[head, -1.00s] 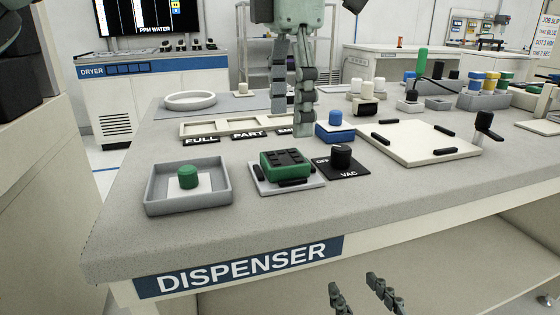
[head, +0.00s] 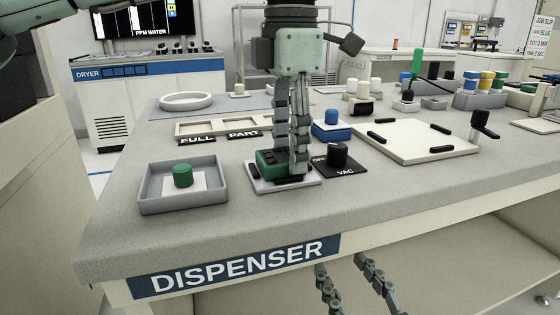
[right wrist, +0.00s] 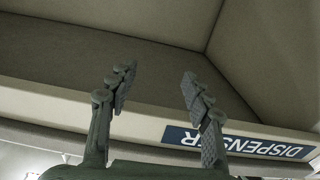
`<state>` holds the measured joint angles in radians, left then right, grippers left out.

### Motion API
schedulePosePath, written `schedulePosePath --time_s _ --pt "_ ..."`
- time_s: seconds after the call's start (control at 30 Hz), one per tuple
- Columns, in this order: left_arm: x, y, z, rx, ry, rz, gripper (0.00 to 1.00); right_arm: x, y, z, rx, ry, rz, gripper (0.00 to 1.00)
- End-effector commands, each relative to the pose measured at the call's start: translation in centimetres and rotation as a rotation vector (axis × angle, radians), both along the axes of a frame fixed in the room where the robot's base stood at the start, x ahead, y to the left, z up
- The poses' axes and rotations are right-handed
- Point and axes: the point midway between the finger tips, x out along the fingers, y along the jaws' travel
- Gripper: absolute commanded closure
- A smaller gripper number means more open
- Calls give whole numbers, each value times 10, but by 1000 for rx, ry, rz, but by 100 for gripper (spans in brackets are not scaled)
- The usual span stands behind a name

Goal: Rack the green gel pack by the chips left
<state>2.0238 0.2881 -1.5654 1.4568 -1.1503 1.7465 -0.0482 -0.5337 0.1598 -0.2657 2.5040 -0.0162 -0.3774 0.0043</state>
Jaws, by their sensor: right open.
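The green gel pack (head: 265,161), a square green block with a dark top, sits on a small light plate (head: 262,187) near the table's front. My left gripper (head: 291,174) points straight down at it, its fingers in front of and over the pack, hiding much of its top. I cannot tell whether the fingers grip it. The cream rack (head: 182,129) lies behind, with labels FULL (head: 197,140) and PART (head: 243,134); its right end is hidden by my left gripper. My right gripper (head: 345,283) is open and empty below the table edge, also in the right wrist view (right wrist: 155,90).
A grey tray (head: 150,204) with a green-knobbed piece (head: 182,175) stands left. A black VAC knob (head: 337,154) is close on the right. Behind it are a blue block (head: 332,131) and a cream plate (head: 420,142). The table's front left is clear.

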Motion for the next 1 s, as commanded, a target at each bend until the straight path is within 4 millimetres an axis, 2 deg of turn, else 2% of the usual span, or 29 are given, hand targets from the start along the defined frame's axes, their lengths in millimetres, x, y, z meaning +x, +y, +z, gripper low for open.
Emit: schedulePosePath --time_s 0.03,0.13,0.43,0.57,0.8,1.0 --pt "0 0 0 0 0 0 65 0 0 0 0 0 0 50" --pt "0 0 0 0 0 0 78 0 0 0 0 0 0 50" --pt "0 -1 6 -1 -1 0 78 0 0 0 -3 6 -1 50" --pt "0 -1 27 -3 -2 0 78 1 -9 -18 -40 82 -19 50" --pt "0 -1 76 -1 -1 0 78 -3 -31 -56 -122 264 -59 50" --pt "0 0 97 0 0 -1 78 -9 -45 -77 -163 362 -83 50"
